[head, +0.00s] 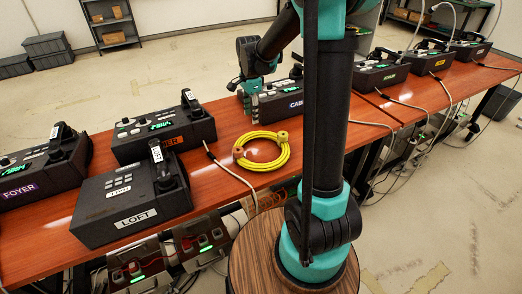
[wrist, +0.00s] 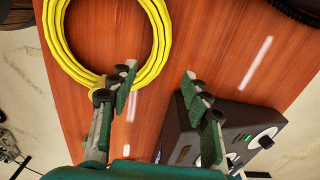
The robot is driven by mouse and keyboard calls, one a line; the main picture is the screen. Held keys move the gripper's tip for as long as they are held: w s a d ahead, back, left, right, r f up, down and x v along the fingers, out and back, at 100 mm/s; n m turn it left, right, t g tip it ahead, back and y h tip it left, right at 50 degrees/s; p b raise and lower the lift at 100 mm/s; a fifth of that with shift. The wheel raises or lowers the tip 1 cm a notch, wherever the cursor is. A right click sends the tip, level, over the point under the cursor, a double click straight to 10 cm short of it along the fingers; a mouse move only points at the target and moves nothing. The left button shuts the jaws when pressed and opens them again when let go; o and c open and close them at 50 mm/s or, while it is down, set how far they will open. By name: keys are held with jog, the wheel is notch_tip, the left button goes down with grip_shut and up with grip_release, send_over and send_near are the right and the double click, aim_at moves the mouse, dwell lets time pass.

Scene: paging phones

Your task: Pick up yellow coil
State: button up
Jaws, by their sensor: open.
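The yellow coil (head: 265,168) lies flat on the red-brown wooden table, with brownish ends, between the LOFT phone and the CABIN-side phone. It fills the upper left of the wrist view (wrist: 158,42), partly cut off by the frame's top. My gripper (wrist: 160,82) is open and empty. Its left finger overlaps the coil's lower right edge in the wrist view; I cannot tell whether they touch. In the head view my gripper (head: 250,88) is behind the coil, beside the phone labelled "CAB…".
The "CAB…" phone (head: 283,104) stands close to my gripper and also shows in the wrist view (wrist: 240,135). The LOFT phone (head: 135,200) and an orange-labelled phone (head: 165,128) are left of the coil. A grey cable (head: 228,170) runs past the coil's left side.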

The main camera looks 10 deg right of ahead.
send_over(251, 133)
jog(key=f, duration=0.4)
jog(key=shift+w+d+f, duration=0.1)
jog(key=shift+w+d, duration=0.1)
jog(key=shift+s+a+f, duration=0.15)
jog(key=shift+f, duration=1.2)
jog(key=shift+s+a+f, duration=0.1)
jog(key=shift+f, duration=1.2)
grip_shut()
